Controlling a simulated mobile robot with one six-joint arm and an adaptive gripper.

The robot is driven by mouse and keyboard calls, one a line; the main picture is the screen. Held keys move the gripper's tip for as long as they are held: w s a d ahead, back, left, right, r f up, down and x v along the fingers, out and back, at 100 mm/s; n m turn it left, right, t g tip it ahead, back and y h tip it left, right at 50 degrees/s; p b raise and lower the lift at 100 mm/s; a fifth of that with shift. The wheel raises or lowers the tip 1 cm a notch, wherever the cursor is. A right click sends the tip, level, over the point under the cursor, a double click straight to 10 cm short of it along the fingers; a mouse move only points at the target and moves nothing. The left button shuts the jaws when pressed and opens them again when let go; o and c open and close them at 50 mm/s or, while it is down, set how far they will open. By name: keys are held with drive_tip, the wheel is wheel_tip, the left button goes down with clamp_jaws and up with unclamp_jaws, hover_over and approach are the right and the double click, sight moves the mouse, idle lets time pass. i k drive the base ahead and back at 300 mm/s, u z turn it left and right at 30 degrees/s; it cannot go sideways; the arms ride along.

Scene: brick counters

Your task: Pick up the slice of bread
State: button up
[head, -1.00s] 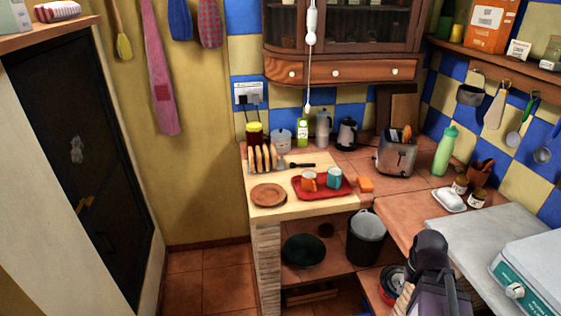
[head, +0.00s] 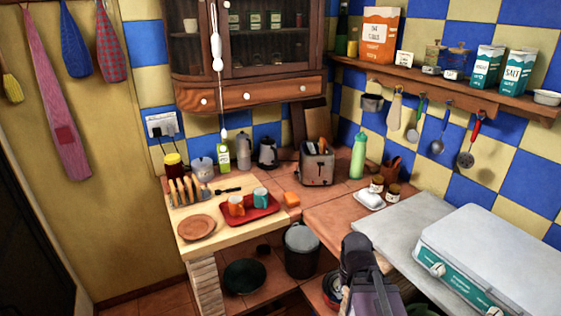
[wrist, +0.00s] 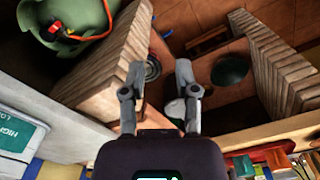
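Several bread slices (head: 186,190) stand upright in a rack on the pale wooden board, at the left end of the counter. Browned bread (head: 321,144) also sticks out of the top of the metal toaster (head: 317,167) near the back corner. My gripper (wrist: 160,72) shows in the wrist view with its two fingers apart and nothing between them. It points down past brick supports towards the floor, away from the bread. In the head view my arm is at the bottom centre, and its fingers cannot be made out.
A brown plate (head: 196,228) and a red tray (head: 250,212) with two cups lie near the rack. A green bottle (head: 358,156), jars and a white butter dish (head: 370,200) stand right of the toaster. A grey bin (head: 301,252) stands below. Brick supports (wrist: 107,62) flank my gripper.

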sight(323, 145)
drive_tip(key=u, duration=0.3)
drive_tip(key=i, duration=1.2)
drive_tip(key=z, duration=0.4)
